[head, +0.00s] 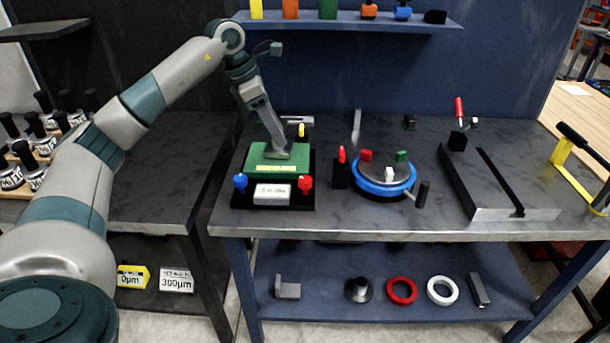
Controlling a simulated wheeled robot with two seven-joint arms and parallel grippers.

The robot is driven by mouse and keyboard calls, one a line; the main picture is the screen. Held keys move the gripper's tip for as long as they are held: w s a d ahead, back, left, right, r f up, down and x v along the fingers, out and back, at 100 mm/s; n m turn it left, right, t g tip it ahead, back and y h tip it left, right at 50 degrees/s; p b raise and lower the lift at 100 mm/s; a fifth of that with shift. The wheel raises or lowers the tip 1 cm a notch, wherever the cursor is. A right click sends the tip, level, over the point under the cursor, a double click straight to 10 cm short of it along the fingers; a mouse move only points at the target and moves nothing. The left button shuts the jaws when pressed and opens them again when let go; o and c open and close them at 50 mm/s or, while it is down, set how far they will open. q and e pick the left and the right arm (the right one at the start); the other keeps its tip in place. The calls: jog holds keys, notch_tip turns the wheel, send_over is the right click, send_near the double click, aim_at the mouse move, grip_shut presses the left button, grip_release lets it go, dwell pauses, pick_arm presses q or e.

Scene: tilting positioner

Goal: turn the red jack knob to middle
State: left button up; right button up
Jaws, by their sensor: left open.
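The tilting positioner has a green top plate (262,167) on a black base (300,205). The red jack knob (306,183) stands at its front right corner. A blue knob (240,183) stands at the front left and a yellow knob (301,131) at the back right. A pale label plate (272,194) lies between the two front knobs. My left gripper (279,153) points down over the green plate, behind and to the left of the red knob and apart from it. It is open and holds nothing that I can see. My right gripper is not in view.
A small red-handled clamp (341,156) and a blue round turntable (383,190) stand right of the positioner. A slotted dark block (490,185) lies farther right. A shelf (350,21) hangs above. The bench front edge is clear.

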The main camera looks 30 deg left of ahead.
pick_arm(q)
jog(key=shift+d+f, duration=0.1)
jog(key=shift+f, duration=0.05)
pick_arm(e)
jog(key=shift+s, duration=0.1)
pick_arm(q)
jog(key=p, duration=0.2)
send_near(304, 179)
jog(key=p+x, duration=0.3)
jog(key=x, duration=0.5)
jog(key=shift+w+d+f, duration=0.1)
jog(key=shift+d+f, duration=0.05)
jog(key=shift+f, duration=0.2)
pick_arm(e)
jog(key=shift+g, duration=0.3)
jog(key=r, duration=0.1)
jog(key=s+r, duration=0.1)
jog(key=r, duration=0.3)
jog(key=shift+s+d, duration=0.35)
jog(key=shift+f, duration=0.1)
pick_arm(q)
jog(key=c, duration=1.1)
jog(key=shift+o, duration=0.2)
